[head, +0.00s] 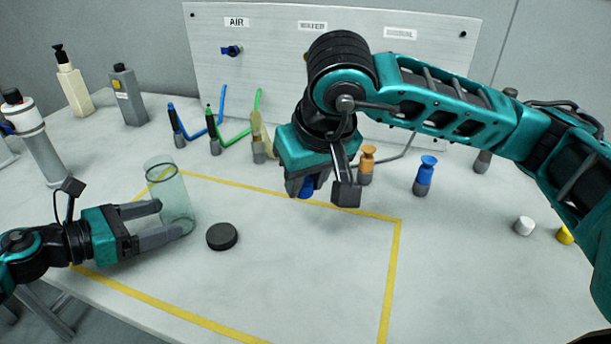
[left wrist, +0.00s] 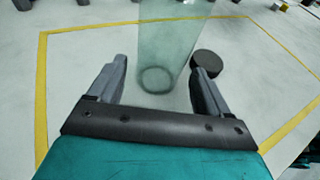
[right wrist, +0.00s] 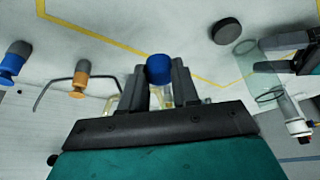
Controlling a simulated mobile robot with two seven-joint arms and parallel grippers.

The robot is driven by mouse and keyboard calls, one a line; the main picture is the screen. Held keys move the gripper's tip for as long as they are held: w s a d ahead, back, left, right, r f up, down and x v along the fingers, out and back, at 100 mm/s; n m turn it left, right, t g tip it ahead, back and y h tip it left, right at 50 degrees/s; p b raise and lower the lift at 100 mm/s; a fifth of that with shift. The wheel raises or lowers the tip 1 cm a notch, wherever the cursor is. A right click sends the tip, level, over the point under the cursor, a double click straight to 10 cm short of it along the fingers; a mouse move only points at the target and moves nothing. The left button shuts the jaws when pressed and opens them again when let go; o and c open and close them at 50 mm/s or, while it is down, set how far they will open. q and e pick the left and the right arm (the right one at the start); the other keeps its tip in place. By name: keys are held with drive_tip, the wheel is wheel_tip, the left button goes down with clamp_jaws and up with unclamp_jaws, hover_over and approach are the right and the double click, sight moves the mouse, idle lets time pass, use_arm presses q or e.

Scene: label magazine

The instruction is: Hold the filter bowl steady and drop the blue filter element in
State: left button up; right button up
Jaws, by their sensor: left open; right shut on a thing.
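The filter bowl (head: 172,192) is a clear greenish cylinder standing upright on the table at the left of the yellow-taped area. My left gripper (head: 172,219) is open, with its fingers on either side of the bowl. In the left wrist view the bowl (left wrist: 172,45) rises between the fingers (left wrist: 160,88), and a dark ring shows at its base. My right gripper (head: 322,190) is shut on the blue filter element (head: 306,187), raised near the middle of the table, right of the bowl. The right wrist view shows the blue element (right wrist: 159,69) between the fingertips (right wrist: 160,80).
A black round cap (head: 222,236) lies just right of the bowl. Orange (head: 366,165) and blue (head: 425,175) fittings stand behind on the right. Blue and green tubes stand before the upright panel (head: 270,75). The front of the taped area is clear.

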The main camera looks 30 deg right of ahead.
use_arm(q)
drive_tip(key=shift+b+x, duration=0.35)
drive_tip(key=shift+x, duration=1.1)
use_arm(e)
drive_tip(key=shift+f, duration=0.6)
use_arm(q)
drive_tip(key=shift+c, duration=0.2)
drive_tip(key=c, duration=0.6)
use_arm(e)
drive_tip(key=w+a+r, duration=1.3)
drive_tip(key=a+r, duration=0.2)
drive_tip(key=a, duration=0.2)
drive_tip(key=shift+w+a+f, duration=0.1)
drive_tip(key=shift+f, duration=1.3)
drive_tip(key=shift+a+f, duration=0.1)
drive_tip(key=shift+f, duration=1.3)
drive_tip(key=o, duration=1.1)
